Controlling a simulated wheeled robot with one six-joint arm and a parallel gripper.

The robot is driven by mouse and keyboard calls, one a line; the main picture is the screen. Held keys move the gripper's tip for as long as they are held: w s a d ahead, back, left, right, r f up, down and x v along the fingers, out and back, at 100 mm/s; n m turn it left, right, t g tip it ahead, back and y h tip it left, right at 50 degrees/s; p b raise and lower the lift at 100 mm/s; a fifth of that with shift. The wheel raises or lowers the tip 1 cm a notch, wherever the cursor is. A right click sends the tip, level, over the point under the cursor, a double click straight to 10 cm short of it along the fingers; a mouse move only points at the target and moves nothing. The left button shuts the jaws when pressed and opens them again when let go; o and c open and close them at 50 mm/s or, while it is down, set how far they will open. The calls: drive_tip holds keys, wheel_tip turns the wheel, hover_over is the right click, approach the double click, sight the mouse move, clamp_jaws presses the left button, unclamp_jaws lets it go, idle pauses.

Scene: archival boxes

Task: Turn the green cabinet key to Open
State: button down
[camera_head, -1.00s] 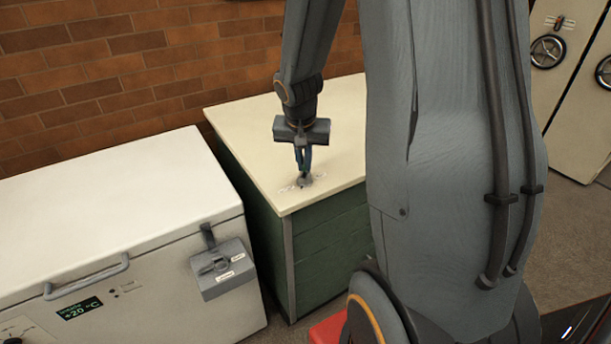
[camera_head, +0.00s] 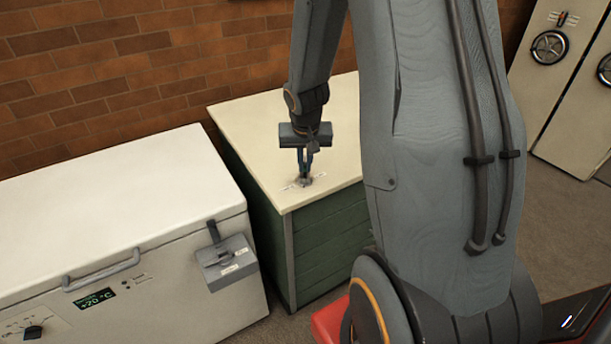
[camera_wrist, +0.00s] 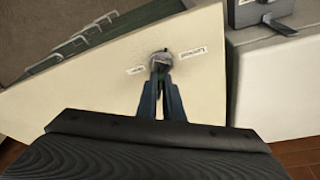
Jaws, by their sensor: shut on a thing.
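The green cabinet (camera_head: 328,240) has a cream top (camera_head: 250,140). A small round grey lock with its key (camera_wrist: 161,58) is set in the top near the front corner. My gripper (camera_head: 305,178) points down at it, with its narrow blue-grey fingers shut on the key. The fingers also show in the wrist view (camera_wrist: 160,76). They cover much of the key, so its exact angle is hard to tell. A white label (camera_wrist: 192,54), apparently reading Locked, lies right of the lock in the wrist view. Another small label (camera_wrist: 135,71) lies left of it, too blurred to read surely.
A white chest freezer (camera_head: 110,215) with a grey latch box (camera_head: 226,262) stands left of the cabinet. A brick wall (camera_head: 140,60) is behind. Tall cream cabinets with handwheels (camera_head: 549,47) stand at the back right. The cabinet top around the lock is otherwise clear.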

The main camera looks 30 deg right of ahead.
drive_tip(key=shift+n+p, duration=0.8)
drive_tip(key=shift+p, duration=1.9)
drive_tip(key=c, duration=1.3)
unclamp_jaws()
drive_tip(key=shift+v, duration=4.5)
drive_tip(key=shift+s+d, duration=0.15)
